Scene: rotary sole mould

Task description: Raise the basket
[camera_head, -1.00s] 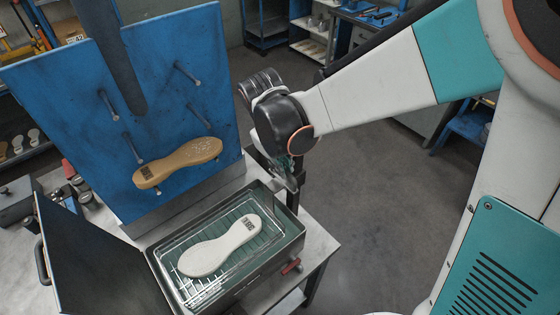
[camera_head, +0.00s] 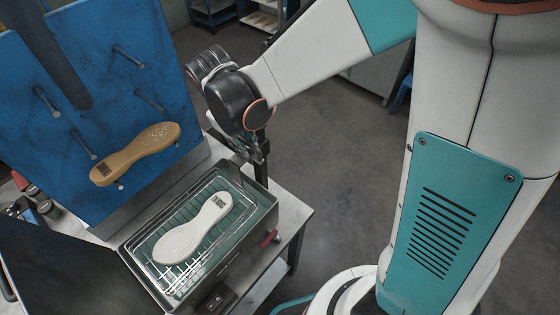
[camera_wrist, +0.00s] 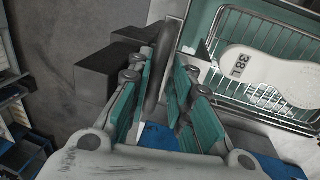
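The wire basket (camera_head: 157,254) sits inside an open rectangular tank (camera_head: 268,215) and carries a white sole (camera_head: 195,229). In the wrist view, the basket (camera_wrist: 270,97) and the sole (camera_wrist: 265,70), marked 38 L, show at the right. My gripper (camera_head: 256,155) points down at the tank's back right corner. In the wrist view, its teal-padded fingers (camera_wrist: 168,75) are apart. A grey upright piece (camera_wrist: 160,75) shows between them, with a gap on its right side. I cannot tell whether it touches the left finger, or whether it belongs to the basket.
A blue panel (camera_head: 125,85) with pegs and a tan sole (camera_head: 137,153) stands behind the tank at the left. A dark open lid (camera_head: 60,260) is left of the tank. A red-handled part (camera_head: 269,238) sticks out from the tank's right side. Open floor (camera_head: 345,150) lies right.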

